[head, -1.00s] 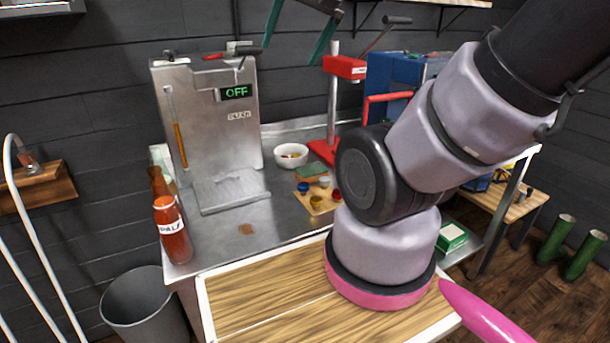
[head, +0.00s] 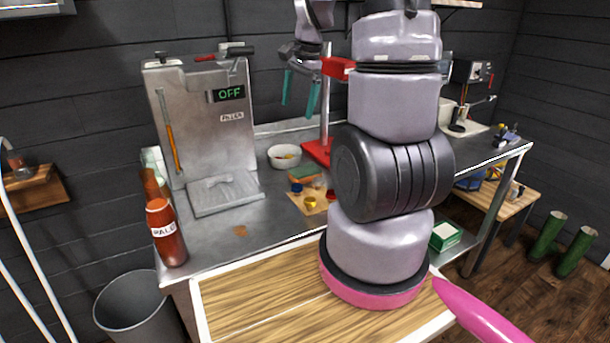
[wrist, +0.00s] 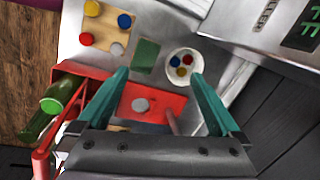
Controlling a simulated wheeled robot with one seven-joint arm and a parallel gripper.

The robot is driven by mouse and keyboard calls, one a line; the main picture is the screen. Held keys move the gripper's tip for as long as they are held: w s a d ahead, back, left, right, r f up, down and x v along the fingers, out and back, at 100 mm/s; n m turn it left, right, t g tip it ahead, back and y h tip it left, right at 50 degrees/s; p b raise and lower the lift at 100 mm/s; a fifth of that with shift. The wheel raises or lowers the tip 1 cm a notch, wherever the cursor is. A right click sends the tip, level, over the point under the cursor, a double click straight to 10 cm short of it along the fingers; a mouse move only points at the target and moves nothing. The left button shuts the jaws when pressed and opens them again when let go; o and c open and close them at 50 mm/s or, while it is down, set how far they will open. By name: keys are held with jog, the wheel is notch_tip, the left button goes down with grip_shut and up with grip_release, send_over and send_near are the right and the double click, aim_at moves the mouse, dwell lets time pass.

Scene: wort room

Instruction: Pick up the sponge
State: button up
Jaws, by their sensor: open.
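The sponge (head: 304,174), green on top with a brownish layer below, lies flat on the steel counter (head: 225,251) between the white bowl and the small wooden board. In the wrist view the sponge (wrist: 146,56) shows as a green rectangle just beyond my fingertips, between them from side to side. My gripper (head: 297,110) is open and empty, its teal fingers pointing down, well above the counter and apart from the sponge. In the wrist view my gripper (wrist: 160,74) has its fingers spread wide.
The white bowl (head: 284,157) of coloured caps and the board (head: 309,206) with several caps flank the sponge. A red press (head: 318,151) with an upright post stands close behind. A steel machine (head: 205,120) and red bottle (head: 166,232) stand left.

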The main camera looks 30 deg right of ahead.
jog(key=w+d+f+m+g, duration=0.2)
jog(key=d+f+m, duration=0.25)
jog(key=f, duration=0.75)
send_over(305, 170)
jog(key=d, duration=0.2)
jog(key=shift+n, duration=0.45)
jog(key=f, duration=0.4)
jog(key=shift+w+a+f, duration=0.15)
jog(key=shift+w+a, duration=0.05)
jog(key=shift+a, duration=0.05)
jog(key=shift+s+a+f, duration=0.1)
jog(key=shift+a+f, duration=0.1)
jog(key=shift+f, duration=0.75)
jog(key=shift+w+a+f, duration=0.1)
jog(key=shift+a+f, duration=0.1)
jog(key=shift+f, duration=0.8)
jog(key=shift+s+a+f, duration=0.1)
jog(key=shift+a+f, duration=0.1)
jog(key=shift+f, duration=0.75)
jog(key=c, duration=1.3)
notch_tip(305, 170, up, 10)
jog(key=shift+r, duration=0.1)
